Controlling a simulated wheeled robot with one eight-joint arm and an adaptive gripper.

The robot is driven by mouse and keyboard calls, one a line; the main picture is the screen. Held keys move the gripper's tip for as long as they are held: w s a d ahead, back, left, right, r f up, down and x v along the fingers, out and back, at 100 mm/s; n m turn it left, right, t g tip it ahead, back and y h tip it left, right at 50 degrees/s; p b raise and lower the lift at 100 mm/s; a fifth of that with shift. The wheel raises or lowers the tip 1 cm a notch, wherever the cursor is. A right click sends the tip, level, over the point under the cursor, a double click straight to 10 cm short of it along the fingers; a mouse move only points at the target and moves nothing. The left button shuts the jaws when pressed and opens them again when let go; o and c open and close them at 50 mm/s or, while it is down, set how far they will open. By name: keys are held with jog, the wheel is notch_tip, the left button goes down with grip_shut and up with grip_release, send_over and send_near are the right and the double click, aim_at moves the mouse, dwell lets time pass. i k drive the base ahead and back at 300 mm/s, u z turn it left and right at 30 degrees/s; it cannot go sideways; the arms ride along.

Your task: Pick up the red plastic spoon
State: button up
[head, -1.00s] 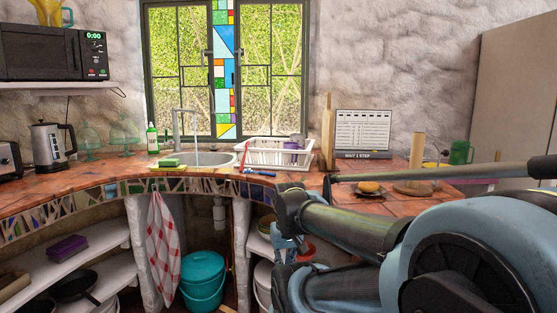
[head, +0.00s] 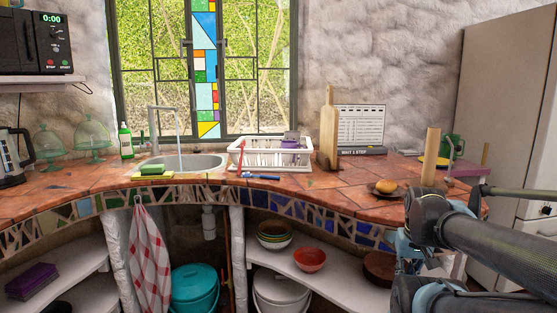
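A thin red thing (head: 240,157), perhaps the red plastic spoon, leans by the left front corner of the white dish rack (head: 290,158) on the counter. It is too small to make out its full shape. My arm is at the lower right of the head view, well to the right of the red thing and apart from it. I cannot make out any gripper fingers in this view.
A blue-handled thing (head: 262,176) lies in front of the rack. Left are the sink (head: 205,161) with running tap and a green-topped sponge (head: 156,170). A wooden board (head: 329,130) stands right of the rack. The counter front (head: 330,182) is fairly clear.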

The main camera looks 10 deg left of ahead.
aim_at(243, 144)
jog(key=z, duration=1.4)
jog(key=k, duration=1.5)
jog(key=u, duration=1.6)
jog(key=i, duration=1.05)
jog(key=z, duration=0.05)
